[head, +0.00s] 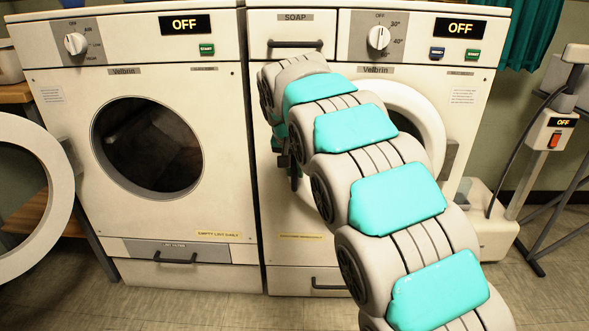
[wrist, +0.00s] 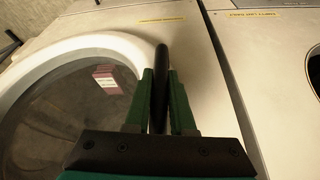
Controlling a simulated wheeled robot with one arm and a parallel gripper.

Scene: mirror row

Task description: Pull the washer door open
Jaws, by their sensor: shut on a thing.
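The washer (head: 480,85) is the right-hand machine, with a soap drawer (head: 292,48) and a display reading OFF. Its round door (head: 425,110) has a white ring and dark glass; my arm hides most of it in the head view. In the wrist view the door's white ring (wrist: 105,43) fills the left side and seems to lie against the front, though a small gap cannot be ruled out. My gripper (wrist: 161,85) is shut on the door's dark bar handle (wrist: 161,60), with one green finger on each side. In the head view my arm mostly hides the gripper.
A second machine (head: 225,110) stands close on the left, with its round opening dark and its white door (head: 62,165) swung out left. A scale-like stand (head: 545,140) with an OFF display is at the right. A teal curtain (head: 535,35) hangs behind. Some floor shows in front.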

